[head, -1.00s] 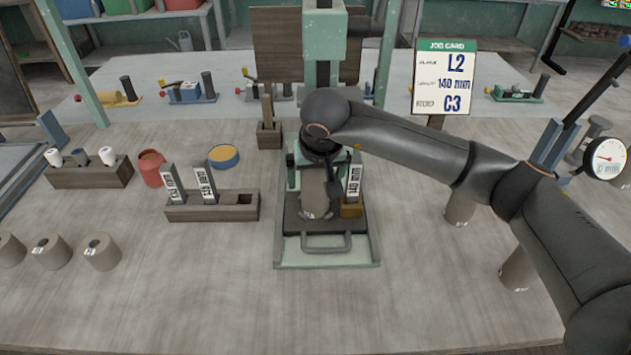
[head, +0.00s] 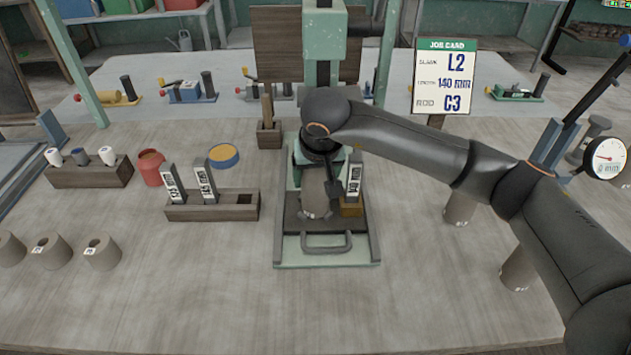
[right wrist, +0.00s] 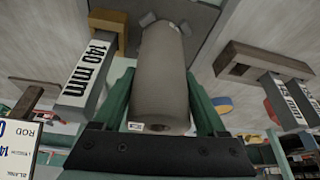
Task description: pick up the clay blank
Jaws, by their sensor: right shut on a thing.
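The clay blank is a grey-brown cylinder (right wrist: 160,55) with a hole and a small white label at its near end. In the right wrist view it lies between the two green fingers of my right gripper (right wrist: 161,88), which is shut on it. In the head view the blank (head: 314,190) stands over the dark bed of the green fixture (head: 327,264), with my right gripper (head: 322,160) above and around its top. Whether its lower end touches the bed I cannot tell. My left gripper is not in view.
A 140 mm bar (head: 354,175) stands in an ochre block (head: 352,209) close to the blank's right. A wooden rack (head: 212,213) with two bars stands to the left. Several other clay cylinders stand left (head: 102,254) and right (head: 517,270).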

